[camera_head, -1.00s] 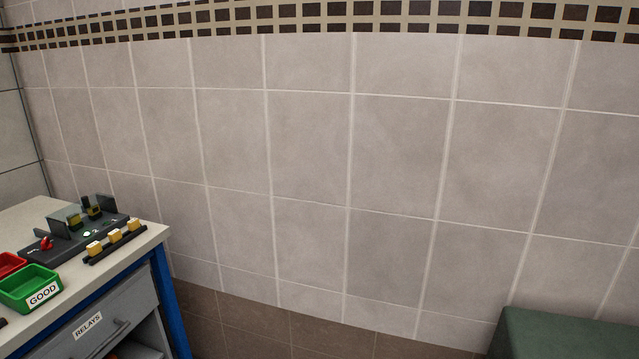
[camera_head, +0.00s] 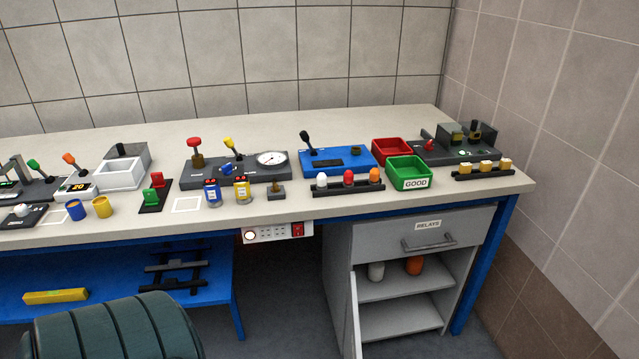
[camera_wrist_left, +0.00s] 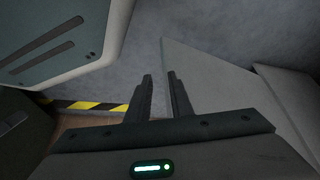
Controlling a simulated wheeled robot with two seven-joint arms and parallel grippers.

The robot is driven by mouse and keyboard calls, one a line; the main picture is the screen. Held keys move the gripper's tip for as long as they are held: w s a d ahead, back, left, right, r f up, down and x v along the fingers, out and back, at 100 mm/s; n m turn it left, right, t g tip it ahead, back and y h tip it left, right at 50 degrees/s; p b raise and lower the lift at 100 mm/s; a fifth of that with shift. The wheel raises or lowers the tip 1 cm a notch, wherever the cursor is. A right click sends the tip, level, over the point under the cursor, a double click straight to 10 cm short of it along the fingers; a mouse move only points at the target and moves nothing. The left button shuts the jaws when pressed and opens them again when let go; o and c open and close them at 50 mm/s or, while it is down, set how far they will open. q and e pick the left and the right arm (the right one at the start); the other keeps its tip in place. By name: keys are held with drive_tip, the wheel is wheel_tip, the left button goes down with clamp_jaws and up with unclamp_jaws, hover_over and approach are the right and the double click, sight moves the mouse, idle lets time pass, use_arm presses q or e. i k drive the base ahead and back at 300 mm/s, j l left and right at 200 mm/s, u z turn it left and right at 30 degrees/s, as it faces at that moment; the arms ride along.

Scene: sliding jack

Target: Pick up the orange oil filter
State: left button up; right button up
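An orange cylinder (camera_head: 414,265), which looks like the orange oil filter, stands on the upper shelf inside the open grey cabinet (camera_head: 372,240) under the bench, in the head view. Its top is partly shaded by the drawer above. Neither gripper shows in the head view, and the cylinder is not visible in the wrist view.
The cabinet door (camera_head: 353,312) stands open at the left of the shelves. The drawer labelled RELAYS (camera_head: 390,233) is above. A green chair back (camera_head: 115,328) is at the lower left. The bench top (camera_head: 300,213) carries several devices, including a green bin (camera_head: 408,177). Floor is free before the cabinet.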

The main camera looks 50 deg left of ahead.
sight(413, 266)
drive_tip(key=j+u, duration=0.2)
drive_tip(key=u, duration=0.25)
drive_tip(key=k+j+u, duration=0.1)
drive_tip(key=u, duration=0.4)
drive_tip(key=j, duration=0.1)
